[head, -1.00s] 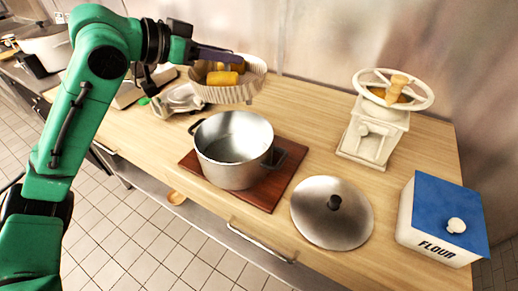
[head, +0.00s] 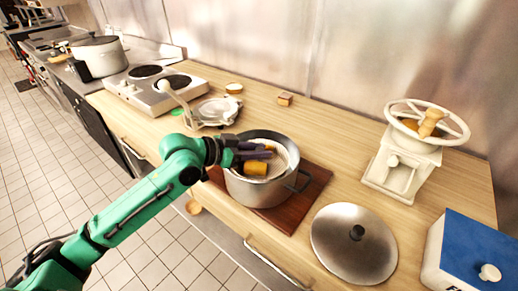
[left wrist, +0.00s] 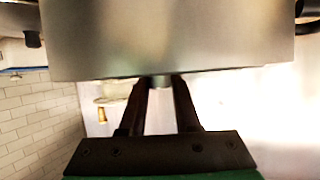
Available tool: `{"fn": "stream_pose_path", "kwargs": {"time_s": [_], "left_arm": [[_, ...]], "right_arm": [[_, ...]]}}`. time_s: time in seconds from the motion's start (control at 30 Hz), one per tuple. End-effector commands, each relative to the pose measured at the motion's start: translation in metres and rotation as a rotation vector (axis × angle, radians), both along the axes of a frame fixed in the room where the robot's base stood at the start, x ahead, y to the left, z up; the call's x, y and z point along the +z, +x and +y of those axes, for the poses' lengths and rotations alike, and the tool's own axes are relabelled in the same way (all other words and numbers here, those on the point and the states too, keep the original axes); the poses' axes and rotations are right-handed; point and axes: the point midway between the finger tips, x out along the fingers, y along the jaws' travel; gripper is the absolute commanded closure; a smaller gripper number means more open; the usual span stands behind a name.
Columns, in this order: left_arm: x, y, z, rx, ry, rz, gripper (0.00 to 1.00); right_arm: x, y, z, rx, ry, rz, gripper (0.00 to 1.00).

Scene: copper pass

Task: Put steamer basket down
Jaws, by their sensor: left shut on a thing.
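The steamer basket (head: 284,157) is pale, holds yellow-orange pieces (head: 256,168), and sits inside the mouth of the silver pot (head: 258,190). My left gripper (head: 262,153) is shut on the basket at the pot's opening. The fingers hide part of the basket, and how deep it rests cannot be told. In the left wrist view the gripper's fingers (left wrist: 160,88) are close together below a large grey metal surface. The pot stands on a reddish-brown wooden board (head: 312,190). My right gripper is not in view.
A domed metal lid (head: 345,255) lies right of the board. A white mill with a wheel (head: 405,160) and a blue-lidded flour box (head: 470,255) stand further right. A grey metal device (head: 215,112) and a hot plate (head: 155,90) are at the left.

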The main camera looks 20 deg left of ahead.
Motion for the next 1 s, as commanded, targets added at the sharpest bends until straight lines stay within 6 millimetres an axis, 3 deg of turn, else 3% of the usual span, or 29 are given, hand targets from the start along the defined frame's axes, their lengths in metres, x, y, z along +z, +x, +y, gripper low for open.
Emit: {"fn": "stream_pose_path", "kwargs": {"time_s": [0.63,0.67,0.7,1.0], "left_arm": [[-0.011,0.000,0.000,0.000,-0.001,-0.002,1.00],[-0.011,0.000,0.000,0.000,0.000,0.000,0.58],[-0.011,0.000,0.000,0.000,0.000,0.000,0.42],[-0.011,0.000,0.000,0.000,0.000,0.000,0.39]], "right_arm": [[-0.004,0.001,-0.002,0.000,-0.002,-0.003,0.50],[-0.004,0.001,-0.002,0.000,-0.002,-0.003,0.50],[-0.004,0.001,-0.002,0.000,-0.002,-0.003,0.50],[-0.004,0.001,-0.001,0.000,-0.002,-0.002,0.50]]}}
